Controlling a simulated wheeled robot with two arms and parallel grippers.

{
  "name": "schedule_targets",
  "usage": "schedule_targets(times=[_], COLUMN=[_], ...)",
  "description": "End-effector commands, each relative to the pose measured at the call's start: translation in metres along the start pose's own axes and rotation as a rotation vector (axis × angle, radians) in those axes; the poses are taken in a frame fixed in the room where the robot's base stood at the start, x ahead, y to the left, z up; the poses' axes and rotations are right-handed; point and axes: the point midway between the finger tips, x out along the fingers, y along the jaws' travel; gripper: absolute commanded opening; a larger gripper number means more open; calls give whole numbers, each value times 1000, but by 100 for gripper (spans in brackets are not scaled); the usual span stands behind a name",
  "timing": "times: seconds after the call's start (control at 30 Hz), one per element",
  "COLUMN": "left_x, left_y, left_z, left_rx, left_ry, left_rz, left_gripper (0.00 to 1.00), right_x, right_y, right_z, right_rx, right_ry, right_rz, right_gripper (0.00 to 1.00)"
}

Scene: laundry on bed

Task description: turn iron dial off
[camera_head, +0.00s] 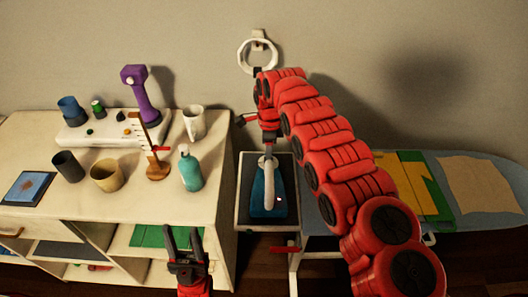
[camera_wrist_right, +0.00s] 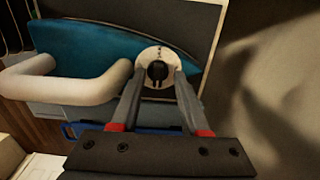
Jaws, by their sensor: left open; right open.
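The iron (camera_head: 282,190) has a teal body and a pale curved handle and rests on a dark-topped stand beside the ironing board. In the right wrist view the teal iron (camera_wrist_right: 90,45) fills the upper left, with its pale handle (camera_wrist_right: 85,85) below. The round white dial (camera_wrist_right: 158,70) with a black centre knob sits between the fingers of my right gripper (camera_wrist_right: 160,75), which is open around it; contact cannot be told. In the head view my red right arm reaches over the iron. My left gripper (camera_head: 183,243) is open and empty in front of the white cabinet.
The white cabinet (camera_head: 215,160) at left holds cups, a teal bottle (camera_head: 190,168), a purple device (camera_head: 140,85) and a small wooden stand. The ironing board (camera_head: 470,232) with folded cloths (camera_head: 400,180) lies at right. A white ring (camera_head: 257,52) hangs on the wall.

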Motion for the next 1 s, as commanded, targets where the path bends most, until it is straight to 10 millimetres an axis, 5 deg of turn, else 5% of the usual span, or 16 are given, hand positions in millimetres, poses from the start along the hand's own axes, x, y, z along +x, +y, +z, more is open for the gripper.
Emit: schedule_targets(times=[0.17, 0.4, 1.0], left_x=[0, 0, -7], left_y=[0, 0, 0], left_z=[0, 0, 1], left_rx=[0, 0, 0], left_ry=[0, 0, 0], left_rz=[0, 0, 0], left_gripper=[50, 50, 50], right_x=[0, 0, 1], right_y=[0, 0, -1], right_z=[0, 0, 0], right_rx=[0, 0, -68], right_ry=[0, 0, 0], right_rz=[0, -1, -3], right_gripper=[43, 0, 0])
